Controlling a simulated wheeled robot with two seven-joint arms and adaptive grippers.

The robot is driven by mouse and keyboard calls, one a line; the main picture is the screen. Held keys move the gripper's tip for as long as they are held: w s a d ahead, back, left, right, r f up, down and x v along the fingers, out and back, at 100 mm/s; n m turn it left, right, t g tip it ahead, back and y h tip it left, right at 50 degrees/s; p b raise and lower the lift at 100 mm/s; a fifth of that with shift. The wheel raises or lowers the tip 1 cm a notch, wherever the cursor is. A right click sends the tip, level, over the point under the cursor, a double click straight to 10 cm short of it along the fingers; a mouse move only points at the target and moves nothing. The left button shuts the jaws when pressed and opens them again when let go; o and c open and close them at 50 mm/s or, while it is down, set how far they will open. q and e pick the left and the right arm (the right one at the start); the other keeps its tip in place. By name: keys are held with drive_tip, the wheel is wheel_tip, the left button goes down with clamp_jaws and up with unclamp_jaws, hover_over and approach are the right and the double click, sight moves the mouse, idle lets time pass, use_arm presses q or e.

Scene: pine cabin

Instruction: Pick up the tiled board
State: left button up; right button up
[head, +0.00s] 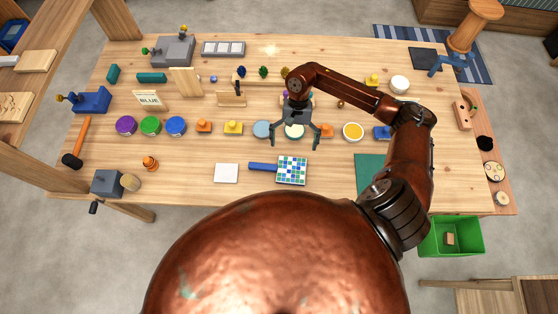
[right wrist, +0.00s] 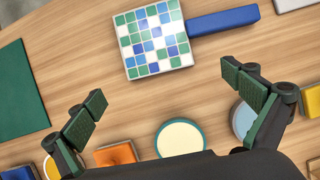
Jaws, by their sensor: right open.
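The tiled board (head: 291,170) is a square of green, blue and white tiles with a blue handle (head: 262,167), lying flat near the table's front edge in the head view. In the right wrist view the tiled board (right wrist: 153,38) is at the top, its handle reaching right. My right gripper (head: 296,146) is open and empty above the table, just behind the board and over a pale round dish. In the right wrist view its fingertips (right wrist: 168,108) are wide apart, with the board beyond them. My left gripper is not in view.
Near the board are a white square tile (head: 226,173) and a green mat (head: 370,172). Behind it are a pale dish (right wrist: 180,138), a blue disc (head: 262,129), orange blocks and a yellow bowl (head: 353,131). A green bin (head: 452,237) stands off the right front.

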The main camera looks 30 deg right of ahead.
sight(292, 162)
drive_tip(key=shift+s+a+f, duration=0.15)
drive_tip(key=shift+s+f, duration=0.15)
drive_tip(key=shift+s, duration=0.25)
drive_tip(key=shift+s+a+f, duration=0.1)
drive_tip(key=shift+s+f, duration=0.15)
drive_tip(key=shift+s, duration=0.3)
drive_tip(key=f, duration=0.1)
drive_tip(key=f+p, duration=0.1)
drive_tip(key=shift+w+a+f, duration=0.15)
drive_tip(key=shift+a+f, duration=0.25)
drive_tip(key=shift+x, duration=0.95)
drive_tip(key=shift+d, duration=0.1)
drive_tip(key=c, duration=1.2)
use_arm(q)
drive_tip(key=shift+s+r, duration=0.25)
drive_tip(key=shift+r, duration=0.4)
use_arm(e)
drive_tip(key=shift+c, duration=1.2)
